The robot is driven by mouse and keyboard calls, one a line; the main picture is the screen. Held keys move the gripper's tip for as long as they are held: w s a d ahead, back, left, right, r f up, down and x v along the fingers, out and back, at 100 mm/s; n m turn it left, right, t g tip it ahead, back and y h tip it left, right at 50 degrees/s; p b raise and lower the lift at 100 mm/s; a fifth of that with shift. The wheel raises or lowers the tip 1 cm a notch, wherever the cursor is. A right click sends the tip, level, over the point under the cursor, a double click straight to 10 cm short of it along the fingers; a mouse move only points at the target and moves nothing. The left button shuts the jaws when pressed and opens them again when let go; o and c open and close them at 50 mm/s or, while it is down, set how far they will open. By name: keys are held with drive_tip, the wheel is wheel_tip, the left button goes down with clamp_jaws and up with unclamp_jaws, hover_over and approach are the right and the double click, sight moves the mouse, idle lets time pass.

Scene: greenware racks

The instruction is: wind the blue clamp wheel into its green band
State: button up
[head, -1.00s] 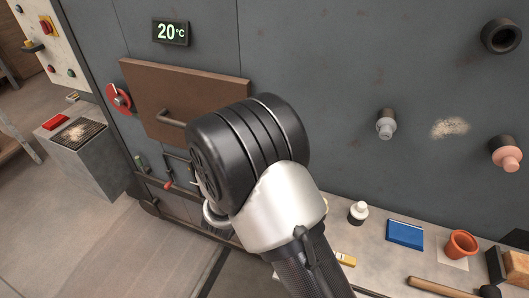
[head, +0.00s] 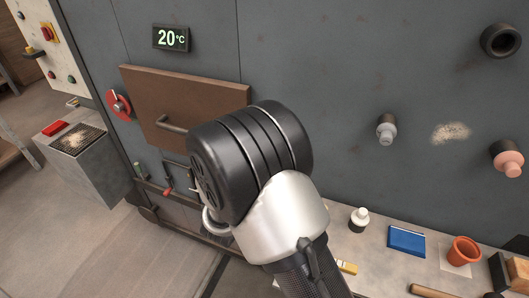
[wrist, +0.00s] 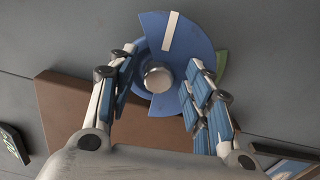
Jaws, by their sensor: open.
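The blue clamp wheel (wrist: 185,45) shows in the wrist view as a blue disc with a white stripe near its top and a round silver hub (wrist: 157,78). A piece of the green band (wrist: 221,66) shows just past the wheel's right edge. My gripper (wrist: 161,60) is open, with one finger on the left and one on the right of the hub. The fingers overlap the disc in the picture; I cannot tell whether they touch it. In the head view my arm hides the gripper and the wheel.
A brown door panel (head: 215,100) with a handle sits on the grey wall, under a 20°C display (head: 171,39). A red dial (head: 118,104) is to its left. Grey (head: 386,130) and pink (head: 508,160) knobs stick out at right. A ledge holds a blue box (head: 406,240) and an orange pot (head: 463,251).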

drive_tip(key=v, duration=1.2)
idle(0.3)
